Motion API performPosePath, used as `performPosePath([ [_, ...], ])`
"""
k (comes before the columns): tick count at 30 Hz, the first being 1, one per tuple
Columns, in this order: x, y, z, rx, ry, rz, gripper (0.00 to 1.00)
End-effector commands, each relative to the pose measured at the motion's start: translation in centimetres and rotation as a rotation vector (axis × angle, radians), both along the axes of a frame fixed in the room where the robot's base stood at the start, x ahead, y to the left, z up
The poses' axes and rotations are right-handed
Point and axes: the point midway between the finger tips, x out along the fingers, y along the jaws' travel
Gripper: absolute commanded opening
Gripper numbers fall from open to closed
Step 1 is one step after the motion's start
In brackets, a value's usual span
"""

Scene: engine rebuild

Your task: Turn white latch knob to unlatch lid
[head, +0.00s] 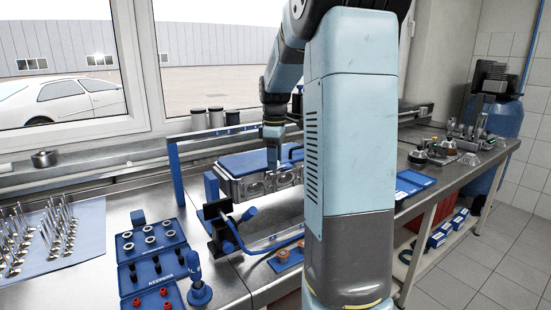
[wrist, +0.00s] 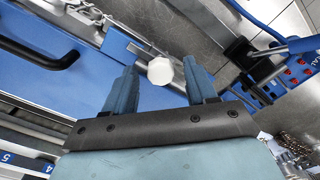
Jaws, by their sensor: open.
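The white latch knob (wrist: 160,71) shows in the wrist view as a round pale disc on a grey metal strip. My gripper (wrist: 160,80) is open, with one blue finger on each side of the knob; whether either finger touches it I cannot tell. The lid (wrist: 55,60) is a blue panel with a black handle, left of the knob. In the head view the blue lid (head: 262,158) lies flat over a grey engine block, and my gripper (head: 272,160) points down at its front edge. The knob is not discernible there.
A blue clamp with a lever (head: 230,225) stands just in front of the block. Blue trays of small parts (head: 150,255) and a mat with several valves (head: 85,240) lie to the left. A blue frame post (head: 176,170) rises beside the block. My arm hides part of the bench.

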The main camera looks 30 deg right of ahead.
Motion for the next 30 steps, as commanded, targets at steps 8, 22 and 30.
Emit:
performPosePath([
  [8,0.02,0.04,0.00,-0.001,-0.001,0.001,0.51],
  [22,0.05,0.06,0.03,0.000,-0.001,0.001,0.06],
  [30,0.07,-0.08,0.06,-0.002,-0.002,-0.013,0.01],
])
